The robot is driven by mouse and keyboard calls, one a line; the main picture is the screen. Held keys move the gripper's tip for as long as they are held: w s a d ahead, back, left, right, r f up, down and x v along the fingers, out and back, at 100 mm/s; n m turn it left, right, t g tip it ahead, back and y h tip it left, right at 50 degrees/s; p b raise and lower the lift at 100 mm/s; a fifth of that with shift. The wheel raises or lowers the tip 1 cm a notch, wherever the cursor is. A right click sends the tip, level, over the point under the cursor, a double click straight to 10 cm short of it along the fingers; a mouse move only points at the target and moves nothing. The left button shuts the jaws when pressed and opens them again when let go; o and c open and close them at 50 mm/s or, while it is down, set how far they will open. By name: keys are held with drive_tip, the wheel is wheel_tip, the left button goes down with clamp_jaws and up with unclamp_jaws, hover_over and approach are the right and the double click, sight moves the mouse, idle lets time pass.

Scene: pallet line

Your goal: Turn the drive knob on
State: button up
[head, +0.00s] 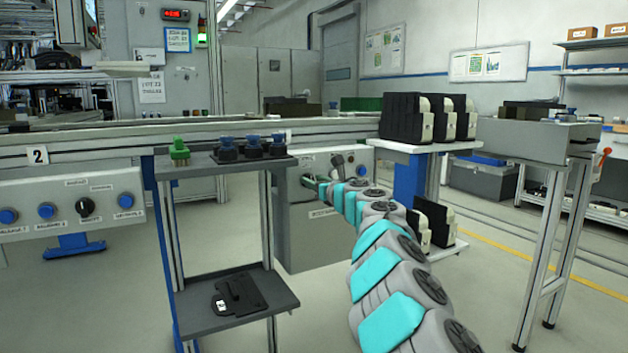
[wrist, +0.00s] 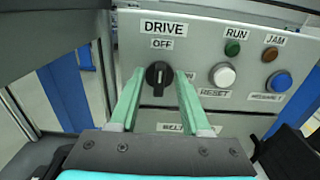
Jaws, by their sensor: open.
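The drive knob (wrist: 158,79) is a black rotary switch on a grey control panel (wrist: 205,52), below the labels DRIVE and OFF. Its handle stands about upright, in line with the OFF label. My gripper (wrist: 159,74) is open, with one pale green finger on each side of the knob and a gap on both sides. I cannot tell how deep the fingertips reach. In the head view my gripper (head: 317,188) is at the front of the panel box (head: 302,245), and the arm and gripper hide the knob there.
Right of the knob are a white RESET button (wrist: 223,75), a blue button (wrist: 278,81), and green RUN (wrist: 232,48) and amber JAM (wrist: 270,54) lamps. A small shelf stand (head: 235,165) stands left of the box; a table with black parts (head: 425,146) stands right.

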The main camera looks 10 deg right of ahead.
idle(0.3)
clamp_jaws()
idle(0.5)
